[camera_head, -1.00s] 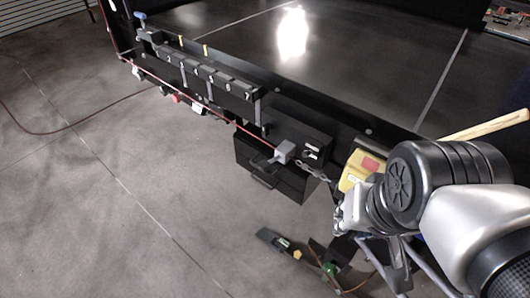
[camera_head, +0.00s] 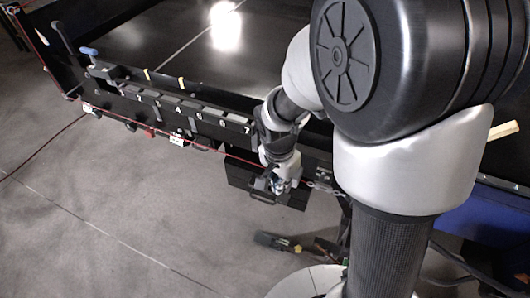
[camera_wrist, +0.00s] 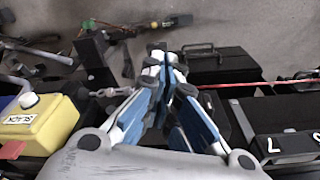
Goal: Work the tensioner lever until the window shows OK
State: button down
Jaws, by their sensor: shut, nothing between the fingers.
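My gripper (camera_wrist: 167,72) is shut and empty, its blue-grey fingers together in the wrist view. In the head view my gripper (camera_head: 275,182) is over the red cord, just right of the rail's number 7. A yellow box (camera_wrist: 48,122) is at the left of the wrist view, with a small label window (camera_wrist: 20,119) that appears to read SLACK. A chain (camera_wrist: 112,90) runs from near the box towards my fingers. The cord (camera_wrist: 285,80) continues on the right. The fitting between them is hidden by my gripper. A blue-handled lever (camera_head: 88,51) stands at the rail's far left end; I cannot tell which lever is the tensioner's.
A black case (camera_head: 262,182) with a handle hangs below the cord near my gripper. The numbered rail (camera_head: 180,109) runs along the conveyor frame (camera_head: 225,92). The floor at left is mostly open.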

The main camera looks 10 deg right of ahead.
aim_at(281, 199)
jog(key=shift+s+d, duration=0.15)
jog(key=shift+f, duration=0.1)
jog(key=shift+w+d+f+b, duration=0.1)
jog(key=shift+f+b, duration=1.15)
jog(key=shift+f, duration=0.45)
jog(key=shift+w+d+f+b, duration=0.1)
jog(key=shift+f+b, duration=1.1)
jog(key=shift+f, duration=0.5)
notch_tip(281, 199, down, 5)
jog(key=b, duration=0.4)
jog(key=shift+r, duration=0.3)
